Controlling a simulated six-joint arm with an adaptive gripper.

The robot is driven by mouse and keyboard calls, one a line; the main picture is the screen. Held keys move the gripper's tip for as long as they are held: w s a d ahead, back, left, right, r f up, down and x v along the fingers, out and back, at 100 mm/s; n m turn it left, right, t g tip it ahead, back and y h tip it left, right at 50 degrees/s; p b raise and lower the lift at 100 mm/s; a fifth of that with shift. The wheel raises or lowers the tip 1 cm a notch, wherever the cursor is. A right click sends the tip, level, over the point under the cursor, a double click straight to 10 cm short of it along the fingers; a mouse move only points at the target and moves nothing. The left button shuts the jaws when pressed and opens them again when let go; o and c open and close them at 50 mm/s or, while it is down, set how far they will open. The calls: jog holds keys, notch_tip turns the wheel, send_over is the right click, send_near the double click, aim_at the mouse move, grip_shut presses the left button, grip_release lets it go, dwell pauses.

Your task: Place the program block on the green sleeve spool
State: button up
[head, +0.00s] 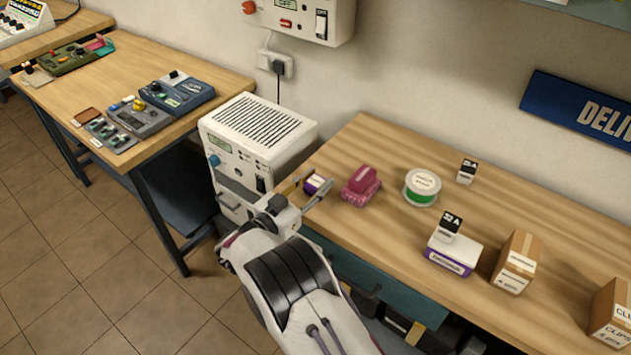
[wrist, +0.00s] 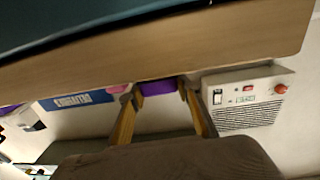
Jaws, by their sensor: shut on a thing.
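The program block (head: 317,183), small and purple with a white label on top, is between the fingers of my gripper (head: 314,190) at the left end of the wooden bench. In the wrist view its purple side (wrist: 158,88) shows between the two fingertips (wrist: 160,97); my gripper is shut on it. The green sleeve spool (head: 422,187), round with a white labelled top and a green band, stands on the bench to the right of my gripper. Its top looks bare.
A maroon block (head: 361,186) lies between my gripper and the spool. A small black-and-white block (head: 467,171) stands behind and right of the spool. A white-and-purple box (head: 452,252) bears another such block. Cardboard boxes (head: 516,262) stand at right. A grey power unit (head: 255,145) is left.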

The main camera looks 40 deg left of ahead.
aim_at(309, 190)
jog(key=shift+f, duration=0.2)
jog(key=o, duration=1.1)
jog(key=shift+o, duration=0.2)
jog(key=shift+s, duration=0.1)
jog(key=shift+s+a, duration=0.1)
jog(key=shift+s, duration=0.65)
jog(key=s, duration=0.5)
jog(key=shift+a+f, duration=0.15)
jog(key=shift+f, duration=0.25)
jog(key=shift+s, duration=0.6)
jog(key=shift+o, duration=0.7)
